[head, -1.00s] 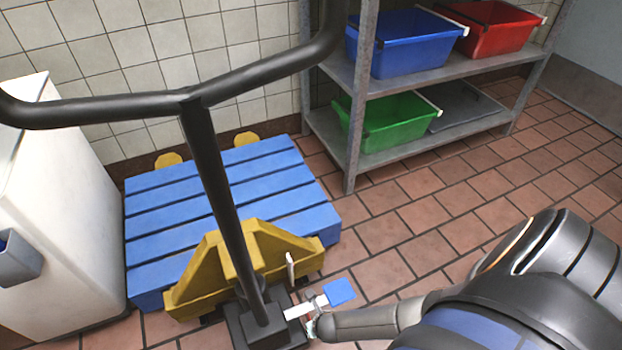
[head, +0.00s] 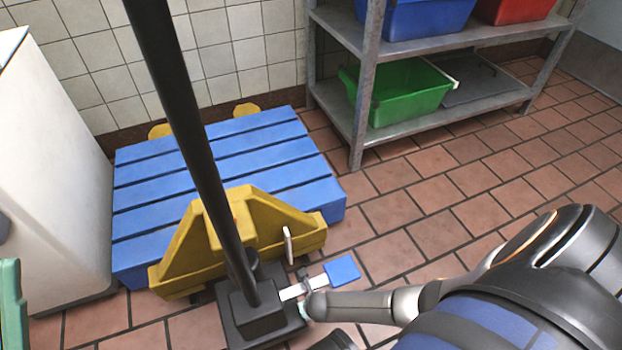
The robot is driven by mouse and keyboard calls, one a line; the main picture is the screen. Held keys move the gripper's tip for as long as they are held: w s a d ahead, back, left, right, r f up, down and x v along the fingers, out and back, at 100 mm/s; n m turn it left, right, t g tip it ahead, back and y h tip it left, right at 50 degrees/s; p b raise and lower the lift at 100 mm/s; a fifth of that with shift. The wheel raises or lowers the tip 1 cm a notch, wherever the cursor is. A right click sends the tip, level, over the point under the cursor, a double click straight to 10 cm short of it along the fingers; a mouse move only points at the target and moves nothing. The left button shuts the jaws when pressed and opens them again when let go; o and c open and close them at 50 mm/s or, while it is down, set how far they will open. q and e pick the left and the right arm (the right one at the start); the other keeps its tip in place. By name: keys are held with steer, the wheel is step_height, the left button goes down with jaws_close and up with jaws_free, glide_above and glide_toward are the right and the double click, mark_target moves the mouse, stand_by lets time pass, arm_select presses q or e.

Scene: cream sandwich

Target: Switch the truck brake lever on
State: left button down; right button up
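The pallet truck has a yellow frame (head: 240,222), a black base (head: 258,315) and a long black handle bar (head: 185,110) whose top is out of view. A white lever with a blue square pedal (head: 342,271) sticks out to the right of the base. A second thin white lever (head: 288,245) stands upright behind it. Which one is the brake lever is not marked. My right gripper (head: 306,297) is low beside the base, at the white arm of the pedal lever, and seems to touch it. Its fingers are mostly hidden by my own wrist. My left gripper is not in view.
A blue slatted pallet (head: 285,165) lies behind the yellow frame. A metal shelf (head: 440,110) with blue, red and green bins stands at the back right. A white cabinet (head: 55,180) stands at the left. The tiled floor (head: 450,190) at the right is open.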

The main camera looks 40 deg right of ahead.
stand_by(0.3)
jaws_close()
stand_by(1.3)
